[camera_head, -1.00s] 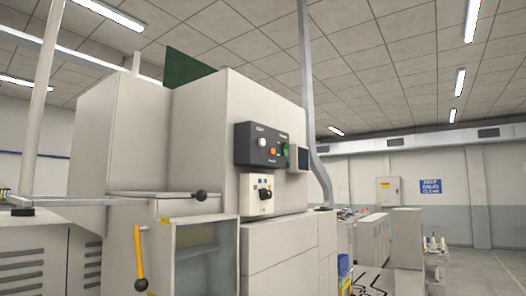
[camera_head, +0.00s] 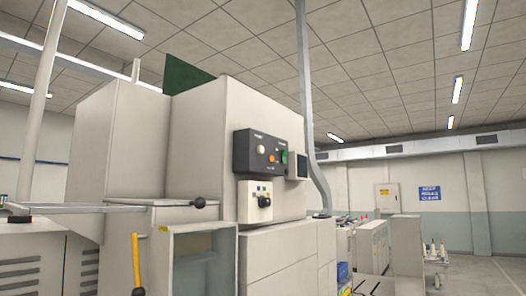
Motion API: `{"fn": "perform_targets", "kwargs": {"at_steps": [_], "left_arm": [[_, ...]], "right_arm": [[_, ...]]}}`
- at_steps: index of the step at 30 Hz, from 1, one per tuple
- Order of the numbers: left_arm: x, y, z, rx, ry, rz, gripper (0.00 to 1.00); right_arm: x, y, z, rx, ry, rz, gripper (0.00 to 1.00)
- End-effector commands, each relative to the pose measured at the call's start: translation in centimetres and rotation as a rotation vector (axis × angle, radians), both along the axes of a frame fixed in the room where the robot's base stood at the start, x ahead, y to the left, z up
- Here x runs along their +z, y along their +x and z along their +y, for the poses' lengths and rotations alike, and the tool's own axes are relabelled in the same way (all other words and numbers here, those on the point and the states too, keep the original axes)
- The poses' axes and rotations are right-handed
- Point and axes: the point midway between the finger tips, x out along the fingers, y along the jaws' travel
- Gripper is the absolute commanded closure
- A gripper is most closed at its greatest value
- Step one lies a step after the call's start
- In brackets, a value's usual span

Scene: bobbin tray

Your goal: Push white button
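The white button (camera_head: 260,149) is on the upper left of a dark control panel (camera_head: 245,160), fixed to the front of a large beige machine (camera_head: 205,140). An orange-red button (camera_head: 271,158) and a green button (camera_head: 284,155) sit to its right on the same panel. Neither of my grippers shows in the head view.
A lighter box with a black rotary knob (camera_head: 264,201) is below the panel. A grey metal post (camera_head: 304,90) stands right of the machine. A shelf with a black ball-ended lever (camera_head: 199,202) and a yellow handle (camera_head: 136,260) are at the lower left. Cabinets (camera_head: 372,245) stand farther back.

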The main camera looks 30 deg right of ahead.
Motion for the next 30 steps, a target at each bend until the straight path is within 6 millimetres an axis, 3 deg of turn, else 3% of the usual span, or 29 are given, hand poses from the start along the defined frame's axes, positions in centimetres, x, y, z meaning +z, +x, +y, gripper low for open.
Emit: {"fn": "perform_targets", "kwargs": {"at_steps": [1,3,4,30], "left_arm": [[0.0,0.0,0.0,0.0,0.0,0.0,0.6],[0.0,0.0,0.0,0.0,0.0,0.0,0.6],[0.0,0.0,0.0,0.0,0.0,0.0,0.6],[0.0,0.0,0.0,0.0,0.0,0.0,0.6]], "right_arm": [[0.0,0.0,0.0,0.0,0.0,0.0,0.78],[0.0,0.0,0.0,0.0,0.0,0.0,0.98],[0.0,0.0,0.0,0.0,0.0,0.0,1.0],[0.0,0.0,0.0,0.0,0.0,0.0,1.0]]}}
